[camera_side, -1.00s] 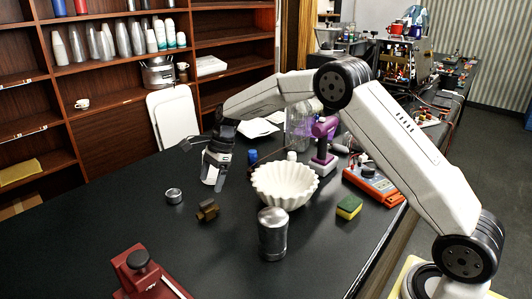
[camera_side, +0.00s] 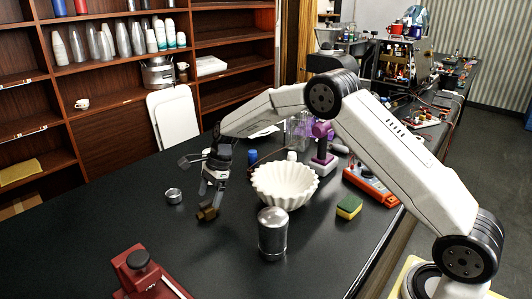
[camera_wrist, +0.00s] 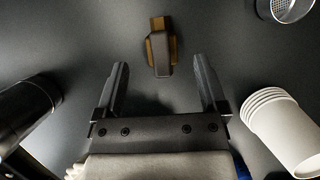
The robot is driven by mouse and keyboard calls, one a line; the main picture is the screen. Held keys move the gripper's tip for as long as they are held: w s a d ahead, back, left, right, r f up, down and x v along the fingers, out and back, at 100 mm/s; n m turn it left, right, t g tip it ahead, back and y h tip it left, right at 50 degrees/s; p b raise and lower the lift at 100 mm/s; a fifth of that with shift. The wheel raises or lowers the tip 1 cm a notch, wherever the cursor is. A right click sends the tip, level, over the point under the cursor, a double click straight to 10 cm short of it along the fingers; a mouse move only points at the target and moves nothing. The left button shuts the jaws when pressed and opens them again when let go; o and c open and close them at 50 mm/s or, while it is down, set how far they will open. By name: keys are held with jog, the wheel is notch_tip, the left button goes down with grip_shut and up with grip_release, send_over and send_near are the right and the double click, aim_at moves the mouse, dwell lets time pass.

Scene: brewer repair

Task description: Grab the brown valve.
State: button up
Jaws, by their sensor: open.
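The brown valve (camera_side: 207,211) lies on the black table, left of the white fluted bowl. My gripper (camera_side: 211,192) points down just above the valve in the side view. In the wrist view my gripper (camera_wrist: 160,80) has its two fingers wide apart, with nothing between them. I cannot tell from the side view whether a fingertip touches the valve.
The white fluted bowl (camera_side: 284,185) stands close on the right, with a metal canister (camera_side: 272,234) in front. A small metal ring (camera_side: 174,196) lies to the left. White stacked cups (camera_wrist: 279,125) show in the wrist view. The table's front left is clear around the red device (camera_side: 146,275).

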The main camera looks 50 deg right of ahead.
aim_at(207, 201)
jog(key=shift+x, duration=2.5)
jog(key=shift+w, duration=0.1)
grip_shut()
